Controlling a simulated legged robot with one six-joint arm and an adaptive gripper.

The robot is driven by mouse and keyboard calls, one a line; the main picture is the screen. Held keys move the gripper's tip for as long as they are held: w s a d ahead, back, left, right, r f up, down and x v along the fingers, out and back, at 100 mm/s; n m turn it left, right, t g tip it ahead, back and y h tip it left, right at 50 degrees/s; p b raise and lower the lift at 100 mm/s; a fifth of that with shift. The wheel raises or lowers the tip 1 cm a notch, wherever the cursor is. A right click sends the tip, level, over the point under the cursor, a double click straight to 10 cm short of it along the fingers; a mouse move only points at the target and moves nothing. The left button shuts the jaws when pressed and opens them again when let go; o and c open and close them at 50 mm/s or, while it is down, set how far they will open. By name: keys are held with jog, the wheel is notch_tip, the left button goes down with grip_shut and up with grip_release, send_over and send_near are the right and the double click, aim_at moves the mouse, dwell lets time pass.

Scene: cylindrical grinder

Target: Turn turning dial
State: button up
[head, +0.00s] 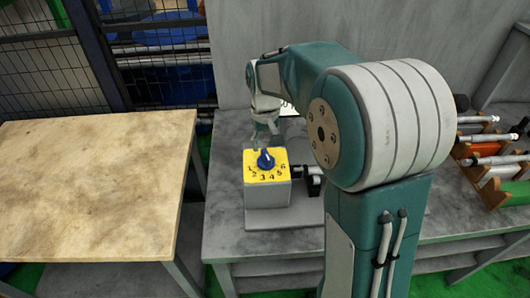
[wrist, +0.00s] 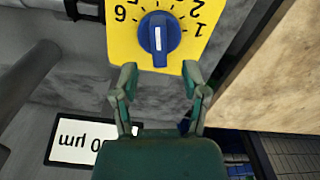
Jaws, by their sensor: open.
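The turning dial (head: 265,158) is a blue round knob with a white pointer line, on a yellow plate (head: 255,174) with black numbers around it. The plate tops a grey box on the grey bench. In the wrist view the dial (wrist: 159,38) is at the top, upside down, its white line pointing nearly straight along the picture's vertical. My gripper (head: 265,136) is just behind the dial in the head view. In the wrist view my gripper (wrist: 160,75) is open, its two fingers apart and short of the knob, with nothing between them.
A wooden-topped table (head: 90,180) stands to the left, with a gap before the grey bench (head: 225,190). A rack of tools (head: 492,150) is on the right. A white display reading in µm (wrist: 85,143) is near my gripper. A mesh fence (head: 45,75) stands behind.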

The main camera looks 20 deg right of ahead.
aim_at(264, 153)
jog(key=shift+f, duration=2)
grip_shut()
jog(key=shift+s+a+n, duration=0.1)
jog(key=shift+n, duration=2.7)
jog(key=shift+f, duration=0.1)
grip_release()
